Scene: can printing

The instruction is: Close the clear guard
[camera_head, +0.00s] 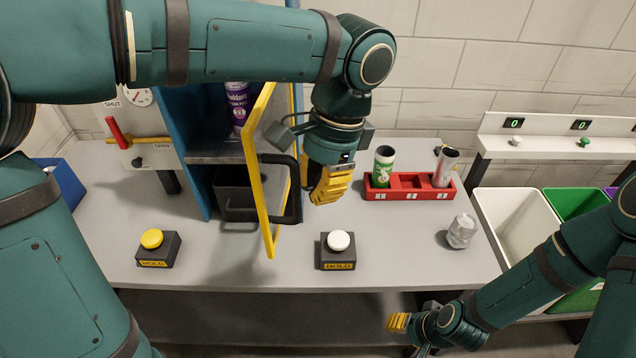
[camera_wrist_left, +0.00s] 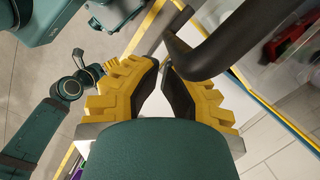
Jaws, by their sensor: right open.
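The clear guard (camera_head: 267,180) is a yellow-framed panel, swung open from the blue cabinet and seen nearly edge-on. Its black handle (camera_head: 293,212) sticks out on the right side and also shows in the left wrist view (camera_wrist_left: 214,48). My left gripper (camera_head: 328,188) is just right of the handle. In the left wrist view its fingertips (camera_wrist_left: 163,68) are close together with a narrow gap, and the handle passes close by the right finger. Whether they touch is unclear. My right gripper (camera_head: 398,323) is open, low in front of the table.
A purple can (camera_head: 237,105) stands inside the cabinet (camera_head: 182,110). A yellow button (camera_head: 152,239) and a white button (camera_head: 338,241) stand in front. A red rack (camera_head: 408,192) with cans, a crumpled can (camera_head: 461,232) and bins (camera_head: 516,222) are at right.

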